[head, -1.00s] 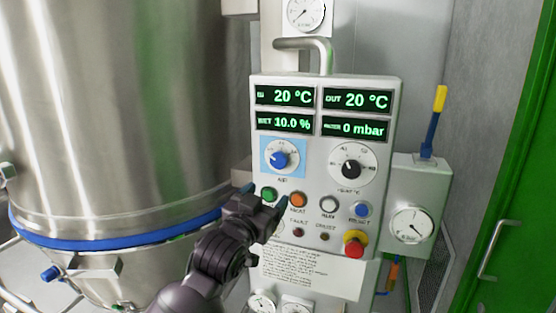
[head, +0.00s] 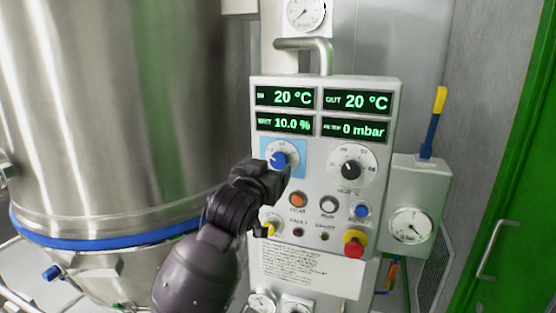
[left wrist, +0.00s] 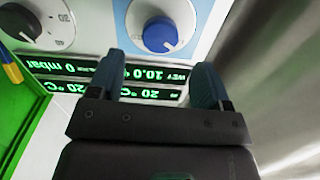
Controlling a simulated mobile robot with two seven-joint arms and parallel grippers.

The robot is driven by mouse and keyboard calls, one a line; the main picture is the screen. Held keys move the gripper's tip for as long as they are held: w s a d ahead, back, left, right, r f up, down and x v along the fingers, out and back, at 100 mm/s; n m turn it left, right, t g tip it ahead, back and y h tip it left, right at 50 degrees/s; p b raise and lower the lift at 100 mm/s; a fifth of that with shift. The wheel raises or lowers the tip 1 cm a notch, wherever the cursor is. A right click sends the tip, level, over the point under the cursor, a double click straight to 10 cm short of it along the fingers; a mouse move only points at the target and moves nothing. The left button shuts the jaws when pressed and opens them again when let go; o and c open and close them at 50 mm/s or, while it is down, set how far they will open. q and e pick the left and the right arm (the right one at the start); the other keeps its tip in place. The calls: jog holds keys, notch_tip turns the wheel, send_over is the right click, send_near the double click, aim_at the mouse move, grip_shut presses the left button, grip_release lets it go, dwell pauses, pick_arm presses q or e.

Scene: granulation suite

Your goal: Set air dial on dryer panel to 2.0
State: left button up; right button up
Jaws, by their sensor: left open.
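The dryer panel (head: 318,222) stands upright in the middle of the head view. Its air dial (head: 279,160) is a blue knob on a white scale with a light-blue backing plate, at the panel's left. My left gripper (head: 275,172) is in front of the panel, with its fingertips at the dial's lower edge and covering part of it. In the left wrist view the blue dial (left wrist: 160,33) shows beyond and between the two open fingers (left wrist: 158,75). The fingers look apart from the knob. The dial's exact setting is too small to read. My right gripper is not in view.
A black knob (head: 351,169) sits right of the air dial. Below are coloured buttons, a red emergency stop (head: 354,244) and a paper label. A large steel vessel (head: 120,110) stands close on the left. A gauge box (head: 411,225) is at the right.

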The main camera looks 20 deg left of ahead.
aim_at(278, 161)
pick_arm(q)
jog(key=shift+w+d+p, duration=0.1)
jog(key=shift+w+p, duration=0.35)
jog(key=shift+w, duration=2.7)
jog(key=c, duration=0.9)
